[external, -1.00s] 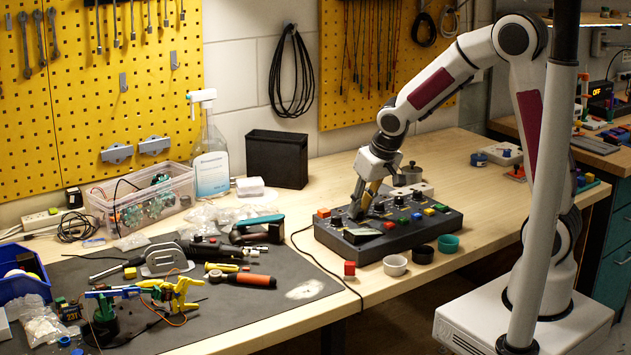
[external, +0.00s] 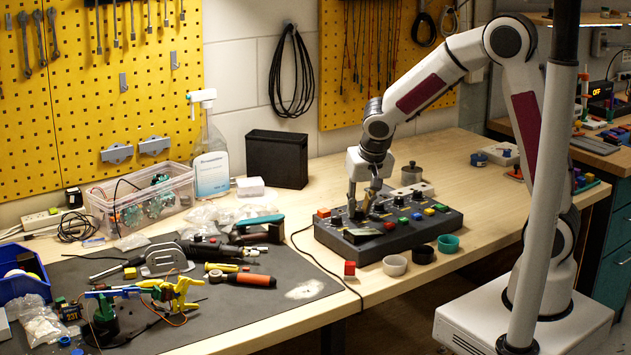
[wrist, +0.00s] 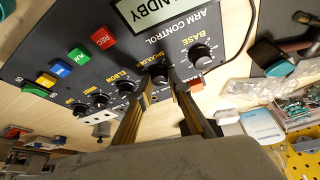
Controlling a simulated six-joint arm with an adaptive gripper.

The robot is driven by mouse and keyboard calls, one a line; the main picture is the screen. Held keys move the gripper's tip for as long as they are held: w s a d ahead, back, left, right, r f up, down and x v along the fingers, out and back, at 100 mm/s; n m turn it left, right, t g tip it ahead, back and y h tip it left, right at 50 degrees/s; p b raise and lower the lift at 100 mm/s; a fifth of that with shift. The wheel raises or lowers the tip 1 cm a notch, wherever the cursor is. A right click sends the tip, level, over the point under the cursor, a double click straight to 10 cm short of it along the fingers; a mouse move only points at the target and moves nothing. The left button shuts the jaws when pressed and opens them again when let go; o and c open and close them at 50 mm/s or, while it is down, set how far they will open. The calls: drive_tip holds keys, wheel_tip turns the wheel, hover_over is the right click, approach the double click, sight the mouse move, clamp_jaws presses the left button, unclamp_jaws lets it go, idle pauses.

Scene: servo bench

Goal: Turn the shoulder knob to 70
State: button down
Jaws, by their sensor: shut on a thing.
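The shoulder knob (wrist: 160,73) is a black dial on the dark control box (wrist: 115,62), between the base knob (wrist: 203,54) and the elbow knob (wrist: 125,88) in the wrist view. My gripper (wrist: 160,88) has one finger on each side of the shoulder knob and is shut on it. In the external view my gripper (external: 365,210) reaches down onto the left part of the control box (external: 403,240). The fingers hide part of the knob and its label there. The knob's pointer and scale are too small to read.
The box's display (wrist: 150,12) reads STANDBY, upside down in the wrist view. Coloured buttons, such as the red REC button (wrist: 103,38), sit nearby. Small cups (external: 395,265) stand before the box. Tools lie on the grey mat (external: 300,290) at left.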

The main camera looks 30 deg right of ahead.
drive_tip(key=shift+m+h, duration=0.3)
drive_tip(key=shift+m, duration=0.6)
drive_tip(key=c, duration=1.9)
unclamp_jaws()
drive_tip(key=shift+r, duration=0.1)
drive_tip(key=shift+v, duration=5.85)
drive_tip(key=shift+w+n, duration=0.15)
drive_tip(key=shift+n, duration=0.15)
